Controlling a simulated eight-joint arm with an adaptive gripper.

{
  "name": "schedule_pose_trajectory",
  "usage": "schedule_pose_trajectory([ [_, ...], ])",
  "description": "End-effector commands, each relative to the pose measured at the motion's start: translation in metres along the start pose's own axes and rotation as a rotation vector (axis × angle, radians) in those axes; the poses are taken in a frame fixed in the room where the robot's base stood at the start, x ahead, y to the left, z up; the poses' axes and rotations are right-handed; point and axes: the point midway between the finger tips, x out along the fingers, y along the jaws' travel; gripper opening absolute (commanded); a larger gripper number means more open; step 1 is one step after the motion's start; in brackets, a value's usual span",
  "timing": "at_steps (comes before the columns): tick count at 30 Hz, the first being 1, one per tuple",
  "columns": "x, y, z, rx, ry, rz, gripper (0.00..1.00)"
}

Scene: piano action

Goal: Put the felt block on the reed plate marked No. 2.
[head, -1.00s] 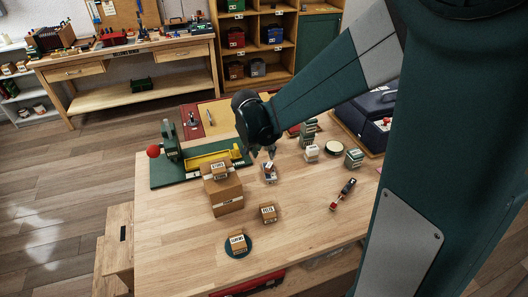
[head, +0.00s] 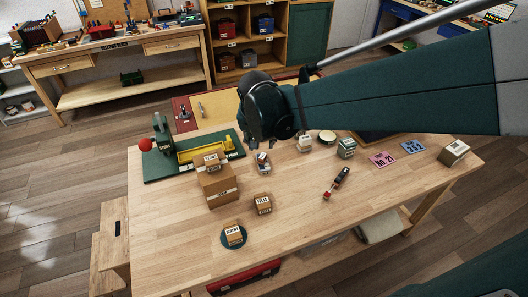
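No object is plainly readable as the felt block. A small brown box (head: 263,204) with a white label, possibly reading FELTS, stands near the table's middle. A small dark-and-white item (head: 263,165) lies behind it. A pink card or plate (head: 382,159) and a blue one (head: 412,147) lie flat at the right; their markings are too small to read surely, so I cannot tell which is No. 2.
A larger carton (head: 216,188) bears a small box. A labelled box (head: 234,233) sits on a dark round mat. A green base (head: 165,167) with a yellow part is back left. A jar (head: 347,148), round tin (head: 327,137) and red-black tool (head: 336,184) stand or lie right.

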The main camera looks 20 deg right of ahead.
Motion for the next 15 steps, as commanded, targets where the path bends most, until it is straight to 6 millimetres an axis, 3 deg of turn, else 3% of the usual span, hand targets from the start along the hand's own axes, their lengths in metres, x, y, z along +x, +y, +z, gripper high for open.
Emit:
schedule_pose_trajectory([
  [15,-0.065,0.027,0.045,-0.178,0.046,-0.099,0.32],
])
